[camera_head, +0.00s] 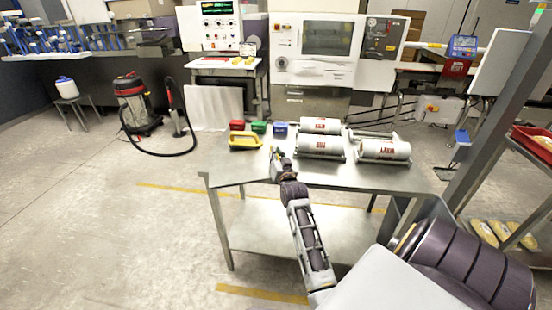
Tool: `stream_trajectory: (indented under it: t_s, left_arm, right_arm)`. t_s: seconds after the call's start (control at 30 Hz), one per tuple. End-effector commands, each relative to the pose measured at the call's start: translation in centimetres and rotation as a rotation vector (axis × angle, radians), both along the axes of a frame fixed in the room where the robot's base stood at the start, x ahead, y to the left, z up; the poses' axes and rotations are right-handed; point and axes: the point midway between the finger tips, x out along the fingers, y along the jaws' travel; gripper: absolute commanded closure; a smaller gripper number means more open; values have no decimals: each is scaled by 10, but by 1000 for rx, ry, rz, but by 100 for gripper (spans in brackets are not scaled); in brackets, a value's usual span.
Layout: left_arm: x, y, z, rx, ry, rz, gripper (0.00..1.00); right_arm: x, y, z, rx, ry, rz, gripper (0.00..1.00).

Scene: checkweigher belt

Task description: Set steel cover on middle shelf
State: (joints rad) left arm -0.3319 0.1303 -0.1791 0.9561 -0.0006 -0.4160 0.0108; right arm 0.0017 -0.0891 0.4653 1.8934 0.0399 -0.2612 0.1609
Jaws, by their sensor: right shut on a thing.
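My right gripper (276,153) is over the left part of the steel table (235,167), its arm reaching up from the lower right. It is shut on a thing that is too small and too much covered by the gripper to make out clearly. I cannot tell a steel cover apart from the grey table top around it. A rack (535,218) stands at the right edge, only partly in view; I cannot tell which of its levels is the middle shelf. My left gripper is not in view.
White labelled rolls (320,145) lie on the table right of the gripper. A red bin (534,146) and yellow packs (502,233) are on the rack.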

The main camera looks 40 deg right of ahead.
Motion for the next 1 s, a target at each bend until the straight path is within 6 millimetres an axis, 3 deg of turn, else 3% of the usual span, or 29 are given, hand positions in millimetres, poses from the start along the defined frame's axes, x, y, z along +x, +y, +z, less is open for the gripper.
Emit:
stream_trajectory:
  t_s: [0.2,0.5,0.53,0.67,1.0]
  left_arm:
    - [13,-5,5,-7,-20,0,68]
    - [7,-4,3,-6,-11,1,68]
    - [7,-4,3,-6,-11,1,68]
    - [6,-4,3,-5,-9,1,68]
    - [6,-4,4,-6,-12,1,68]
  right_arm:
    - [0,0,-6,-1,-8,0,100]
    - [0,0,-7,0,-7,0,100]
    - [0,0,-10,-1,0,0,87]
    - [0,0,-10,-1,0,0,70]
    - [1,1,-8,-1,0,1,68]
